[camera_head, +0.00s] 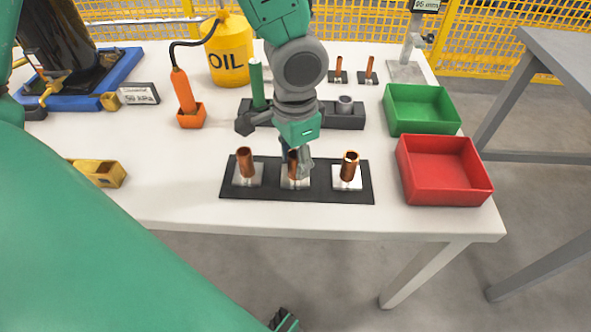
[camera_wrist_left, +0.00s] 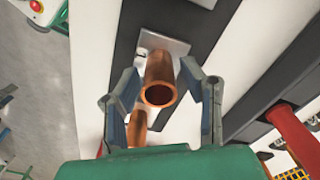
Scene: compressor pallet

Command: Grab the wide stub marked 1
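Three wide copper stubs stand upright on pale plates along a black strip (camera_head: 270,194) at the table's front: a left stub (camera_head: 245,164), a middle stub (camera_head: 292,168) and a right stub (camera_head: 349,167). I cannot read any number on them. My left gripper (camera_head: 296,165) is down at the middle stub and partly hides it. In the left wrist view its open fingers (camera_wrist_left: 165,105) stand on either side of a copper stub (camera_wrist_left: 160,80), with gaps visible. Another copper tube (camera_wrist_left: 137,128) shows partly behind the gripper. Of my right gripper, only a dark piece (camera_head: 284,321) shows at the bottom edge.
A red bin (camera_head: 443,195) and a green bin (camera_head: 422,126) stand at the right. Behind the strip are a dark block (camera_head: 342,122), an orange tool (camera_head: 183,92) and a yellow oil can (camera_head: 231,72). Two thin copper stubs stand farther back. A yellow block (camera_head: 110,174) lies left.

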